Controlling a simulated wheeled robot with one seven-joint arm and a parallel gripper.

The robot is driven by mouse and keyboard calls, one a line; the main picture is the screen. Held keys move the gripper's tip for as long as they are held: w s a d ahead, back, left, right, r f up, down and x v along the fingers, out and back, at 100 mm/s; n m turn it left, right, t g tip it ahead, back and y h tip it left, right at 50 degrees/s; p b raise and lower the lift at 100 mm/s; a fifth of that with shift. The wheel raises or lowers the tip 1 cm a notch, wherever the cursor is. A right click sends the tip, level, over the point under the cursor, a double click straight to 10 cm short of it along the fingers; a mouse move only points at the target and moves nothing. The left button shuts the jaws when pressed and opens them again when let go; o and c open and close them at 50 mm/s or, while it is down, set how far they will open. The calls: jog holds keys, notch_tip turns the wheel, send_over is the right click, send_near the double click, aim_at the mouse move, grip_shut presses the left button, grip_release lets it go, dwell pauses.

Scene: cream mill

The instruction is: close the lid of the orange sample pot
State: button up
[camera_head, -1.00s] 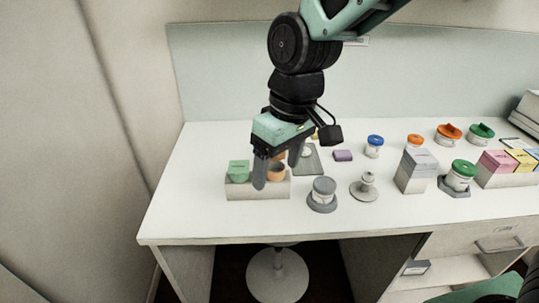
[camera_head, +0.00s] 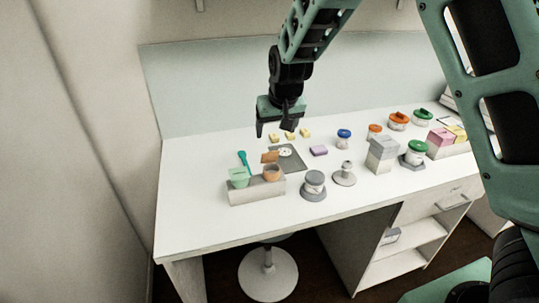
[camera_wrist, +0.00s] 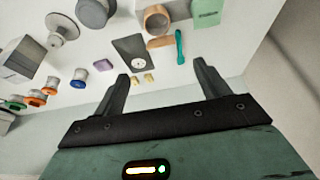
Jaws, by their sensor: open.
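My gripper (camera_head: 273,129) is open and empty, above and behind the pot near the back of the desk. Its two fingers are spread apart in the wrist view (camera_wrist: 161,72), with nothing between them.
A grey jar (camera_head: 314,182) and a knobbed stand (camera_head: 344,176) are to the right. The front-left desk is clear.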

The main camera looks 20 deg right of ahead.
aim_at(270, 154)
jog(key=p+x, duration=0.3)
jog(key=x, duration=1.1)
jog(key=shift+f+p, duration=0.15)
jog(key=shift+p, duration=0.2)
jog(key=c, duration=1)
